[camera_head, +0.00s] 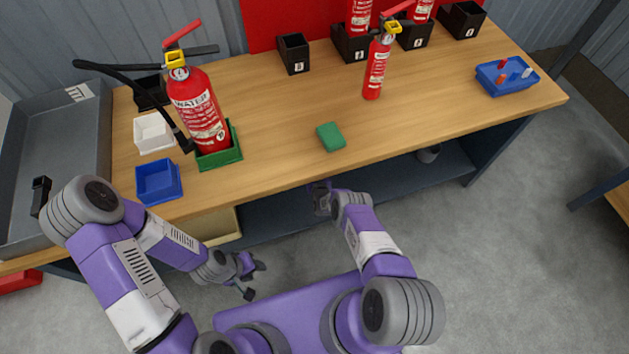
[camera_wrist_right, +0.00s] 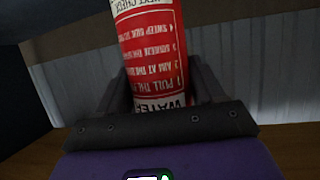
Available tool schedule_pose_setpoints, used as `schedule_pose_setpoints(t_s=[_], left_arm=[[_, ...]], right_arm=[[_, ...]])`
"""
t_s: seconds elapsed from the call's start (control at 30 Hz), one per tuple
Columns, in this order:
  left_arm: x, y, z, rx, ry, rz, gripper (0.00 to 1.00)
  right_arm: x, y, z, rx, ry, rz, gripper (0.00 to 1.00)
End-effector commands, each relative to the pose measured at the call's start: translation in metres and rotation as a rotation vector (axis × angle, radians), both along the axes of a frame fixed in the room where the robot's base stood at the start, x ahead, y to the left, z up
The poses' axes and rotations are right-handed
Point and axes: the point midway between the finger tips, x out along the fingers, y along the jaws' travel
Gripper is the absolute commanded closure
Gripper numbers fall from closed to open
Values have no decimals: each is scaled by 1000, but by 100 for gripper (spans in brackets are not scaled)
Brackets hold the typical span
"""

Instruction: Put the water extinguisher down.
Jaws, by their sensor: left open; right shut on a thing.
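In the right wrist view, my right gripper (camera_wrist_right: 160,85) is shut on a red extinguisher (camera_wrist_right: 152,48) with a white label. The label reads WATER, upside down in this view. In the head view, a large red water extinguisher (camera_head: 198,108) with a yellow collar and black hose stands in the green tray (camera_head: 234,157) on the bench's left side. My right arm's end is low at the bench's front edge, and its fingers cannot be made out. I cannot tell how the two views fit together. My left gripper (camera_head: 254,280) is open and empty, below the bench front.
The wooden bench (camera_head: 275,125) also holds a white bin (camera_head: 153,133), a blue bin (camera_head: 158,182), a green block (camera_head: 330,137), a smaller red extinguisher (camera_head: 376,72) and a blue tray (camera_head: 507,76) of small items. Dark boxes line the back. The middle front is mostly clear.

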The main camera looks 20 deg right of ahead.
Motion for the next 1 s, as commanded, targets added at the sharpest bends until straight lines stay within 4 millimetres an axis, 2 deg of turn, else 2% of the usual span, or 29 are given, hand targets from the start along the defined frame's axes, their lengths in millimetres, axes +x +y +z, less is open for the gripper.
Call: schedule_pose_setpoints(t_s=[0.17,0.5,0.73,0.77,0.9,1.0], left_arm=[[0,0,-7,0,-1,0,57],[0,0,-36,0,-1,0,57],[0,0,-35,0,-1,0,57],[0,0,-35,0,-1,0,57],[0,0,-35,0,-1,0,57],[0,0,-35,0,-1,0,57]], right_arm=[[3,-1,-5,-2,-9,-1,93],[2,-1,-39,-2,-8,-1,93],[3,-1,-37,-2,-8,-1,93],[1,0,-40,0,-2,0,29],[1,0,-40,0,-2,0,8],[1,0,-40,0,-2,0,7]])
